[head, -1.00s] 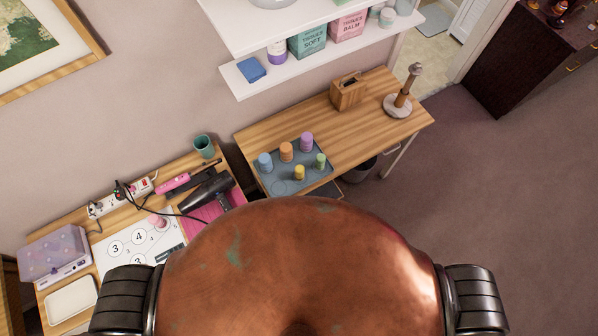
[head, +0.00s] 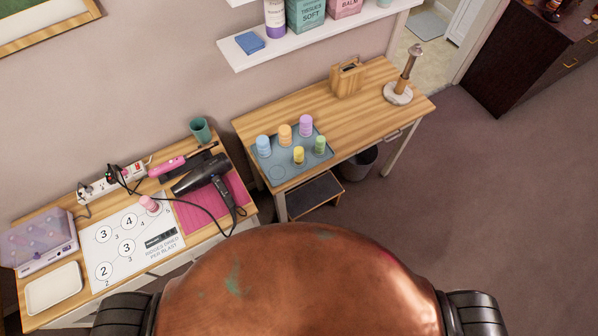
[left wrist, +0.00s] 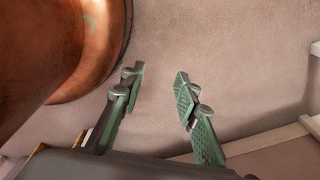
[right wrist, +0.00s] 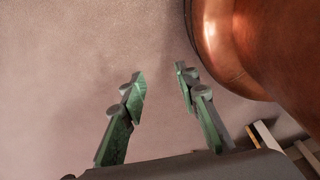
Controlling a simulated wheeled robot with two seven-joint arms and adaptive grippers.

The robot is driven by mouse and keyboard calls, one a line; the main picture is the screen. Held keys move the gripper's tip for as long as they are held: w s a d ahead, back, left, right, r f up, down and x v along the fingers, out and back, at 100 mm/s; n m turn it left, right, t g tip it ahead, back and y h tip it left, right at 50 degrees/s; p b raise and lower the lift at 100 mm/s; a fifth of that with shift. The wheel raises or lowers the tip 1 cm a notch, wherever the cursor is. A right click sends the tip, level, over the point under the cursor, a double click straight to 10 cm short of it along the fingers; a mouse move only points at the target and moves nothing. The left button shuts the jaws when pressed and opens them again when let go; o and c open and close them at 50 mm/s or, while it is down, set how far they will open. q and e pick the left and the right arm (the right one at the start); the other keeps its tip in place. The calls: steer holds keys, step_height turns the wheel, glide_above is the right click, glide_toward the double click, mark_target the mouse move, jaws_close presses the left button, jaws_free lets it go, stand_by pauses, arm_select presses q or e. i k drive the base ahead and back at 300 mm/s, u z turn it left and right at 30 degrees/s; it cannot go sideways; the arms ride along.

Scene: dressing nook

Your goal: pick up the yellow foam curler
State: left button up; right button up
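The yellow foam curler (head: 299,155) is a small upright cylinder near the front edge of a blue-grey mat (head: 277,172) on the right-hand wooden table. Blue (head: 263,146), orange (head: 285,135), purple (head: 306,125) and green (head: 320,145) curlers stand around it on the mat. My left gripper (left wrist: 160,80) is open and empty in the left wrist view, above carpet. My right gripper (right wrist: 159,82) is open and empty in the right wrist view, also above carpet. Neither gripper shows in the head view, and both are away from the curlers.
The left table holds a hair dryer (head: 205,175) with a loose cable, a power strip (head: 112,181), a numbered sheet (head: 126,240), a pink curler (head: 149,203) and a white tray (head: 53,288). A wooden holder stand (head: 398,92) stands at the back right. A step stool (head: 316,193) and bin (head: 358,164) stand below.

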mark_target(298, 151)
steer(key=z, duration=1.95)
steer(key=k, duration=1.25)
steer(key=u, duration=1.7)
